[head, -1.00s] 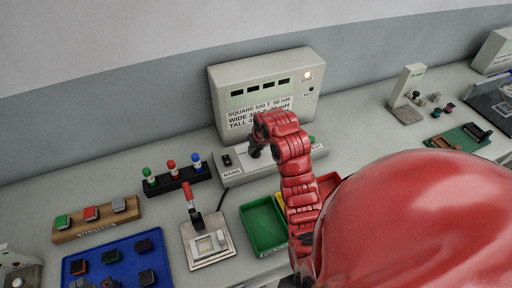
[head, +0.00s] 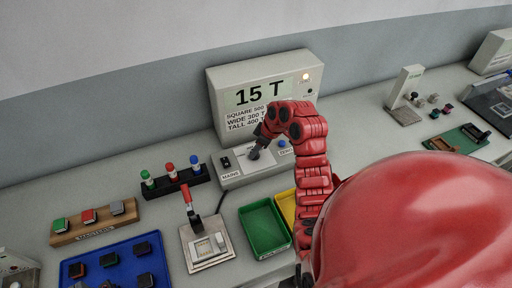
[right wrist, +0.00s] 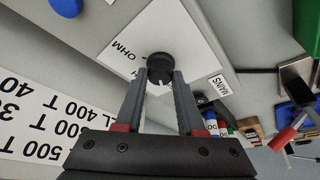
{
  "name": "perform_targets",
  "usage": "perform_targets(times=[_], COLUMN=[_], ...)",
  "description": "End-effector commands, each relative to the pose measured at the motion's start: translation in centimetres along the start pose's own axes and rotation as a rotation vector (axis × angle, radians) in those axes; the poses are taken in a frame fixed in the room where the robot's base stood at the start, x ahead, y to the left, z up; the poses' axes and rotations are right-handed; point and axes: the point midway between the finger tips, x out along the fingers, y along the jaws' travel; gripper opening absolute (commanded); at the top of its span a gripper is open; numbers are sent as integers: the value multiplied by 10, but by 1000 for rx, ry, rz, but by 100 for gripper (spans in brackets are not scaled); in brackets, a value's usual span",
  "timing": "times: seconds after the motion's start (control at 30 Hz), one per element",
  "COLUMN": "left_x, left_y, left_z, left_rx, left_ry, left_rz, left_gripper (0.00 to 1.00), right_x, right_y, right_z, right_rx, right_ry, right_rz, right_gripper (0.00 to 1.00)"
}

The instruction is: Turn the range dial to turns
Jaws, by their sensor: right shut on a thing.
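The range dial is a round black knob (right wrist: 160,66) on a white plate with "OHM" lettering (right wrist: 130,50) in the right wrist view. My right gripper (right wrist: 162,78) is shut on the dial, one finger on each side. In the head view my right gripper (head: 257,149) reaches down to the control panel (head: 232,180), and the dial is mostly hidden by it. The meter (head: 217,88) behind has a display (head: 260,94) reading "15 T". My left gripper is not in view.
A mains switch (head: 226,162) is left of the dial and a blue zero button (head: 283,143) is right of it. A lever fixture (head: 205,262), a green bin (head: 263,228) and a yellow bin (head: 286,205) stand in front. A rack with coloured knobs (head: 172,184) is at left.

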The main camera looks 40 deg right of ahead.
Motion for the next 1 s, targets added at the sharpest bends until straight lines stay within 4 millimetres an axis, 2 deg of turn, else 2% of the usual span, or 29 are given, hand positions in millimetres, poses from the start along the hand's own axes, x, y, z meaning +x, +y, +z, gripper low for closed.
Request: perform_targets(times=[0.53,0.57,0.7,0.73,1.0], left_x=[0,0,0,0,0], left_y=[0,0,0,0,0], left_z=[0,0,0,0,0], left_rx=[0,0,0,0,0], left_ry=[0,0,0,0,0], left_rz=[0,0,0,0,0], left_gripper=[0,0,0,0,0], right_x=[1,1,1,1,0], right_y=[-1,-1,0,0,0], right_z=[1,1,0,1,0], right_rx=[-25,-25,-25,-25,-24], right_ry=[-2,-2,-2,-2,-1], right_rz=[-12,-12,-12,-12,-10], right_gripper=[0,40,65,68,68])
